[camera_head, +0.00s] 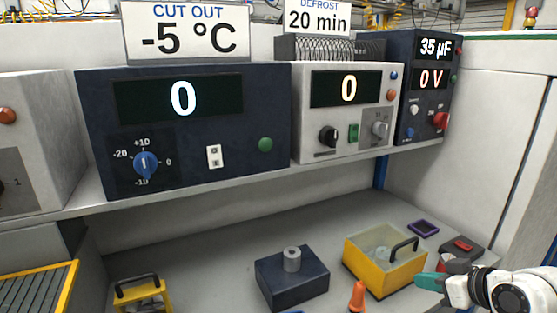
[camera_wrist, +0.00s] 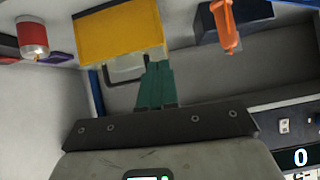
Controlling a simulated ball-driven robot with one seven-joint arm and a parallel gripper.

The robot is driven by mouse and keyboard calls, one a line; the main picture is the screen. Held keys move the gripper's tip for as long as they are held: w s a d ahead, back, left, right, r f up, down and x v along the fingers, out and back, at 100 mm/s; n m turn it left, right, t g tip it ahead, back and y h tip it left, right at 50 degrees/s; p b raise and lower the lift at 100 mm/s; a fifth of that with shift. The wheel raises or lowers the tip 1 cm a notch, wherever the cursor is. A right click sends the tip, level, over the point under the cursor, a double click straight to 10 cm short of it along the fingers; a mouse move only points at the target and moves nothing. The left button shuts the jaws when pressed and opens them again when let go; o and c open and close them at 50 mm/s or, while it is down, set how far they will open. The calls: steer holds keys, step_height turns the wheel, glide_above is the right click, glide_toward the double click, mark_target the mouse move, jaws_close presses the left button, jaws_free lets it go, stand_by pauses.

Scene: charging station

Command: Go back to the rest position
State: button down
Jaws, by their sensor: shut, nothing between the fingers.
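My gripper (camera_head: 430,282) is at the lower right in the head view, its teal fingers pointing left, in front of the right end of a yellow box. In the wrist view, my gripper (camera_wrist: 157,75) has its two teal fingers together, shut with nothing between them. The yellow box (camera_head: 385,278) has a clear lid and a dark handle; it also shows in the wrist view (camera_wrist: 118,35), beyond the fingertips. Whether the fingers touch it cannot be told.
A dark blue block (camera_head: 291,280) with a metal cylinder and an orange-handled tool (camera_head: 357,297) are left of the box. A red cylinder (camera_wrist: 33,36) is near my gripper. The shelf (camera_head: 230,192) with instruments overhangs the bench (camera_head: 215,262). Bench space at left centre is clear.

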steer(key=s+a+f+m+g, duration=0.35)
steer(key=s+a+f, duration=0.75)
steer(key=s+f, duration=0.5)
steer(key=s+d+f+g+h, duration=0.1)
steer(key=s+f+g+h, duration=0.1)
steer(key=s, duration=0.7)
steer(key=s+d+f+g+h, duration=0.2)
steer(key=s+f+g, duration=0.1)
steer(key=s, duration=0.6)
steer(key=shift+s+d+f, duration=0.15)
steer(key=shift+s+f, duration=0.25)
steer(key=shift+f, duration=0.2)
steer(key=shift+m, duration=0.25)
